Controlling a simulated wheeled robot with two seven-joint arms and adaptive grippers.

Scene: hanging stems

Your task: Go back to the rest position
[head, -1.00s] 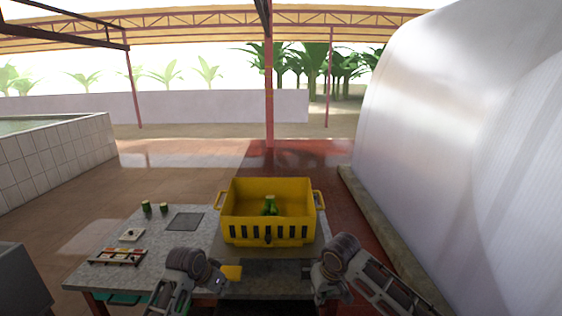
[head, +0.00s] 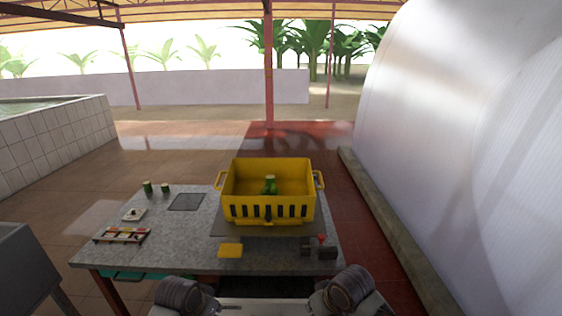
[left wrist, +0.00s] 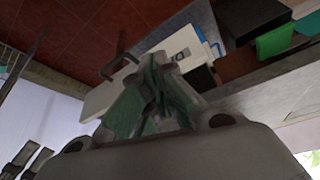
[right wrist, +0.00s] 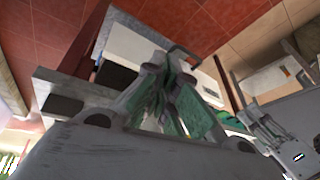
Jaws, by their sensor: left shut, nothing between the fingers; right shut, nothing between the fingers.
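My left gripper shows in the left wrist view (left wrist: 152,95) with its green-padded fingers closed and nothing between them. My right gripper shows in the right wrist view (right wrist: 172,90), also closed and empty. In the head view only my two wrist parts show at the bottom edge, in front of the table (head: 190,235); the fingers are out of sight there. Both arms are clear of the yellow crate (head: 268,210), which stands on the table with green stem pieces (head: 270,185) inside.
On the table are a yellow block (head: 230,250), a dark item with a red knob (head: 321,240), a tray of coloured pieces (head: 122,236), a small white dish (head: 133,214), a dark plate (head: 187,202) and two green pieces (head: 147,187). A large pale curved tank (head: 440,150) stands at right.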

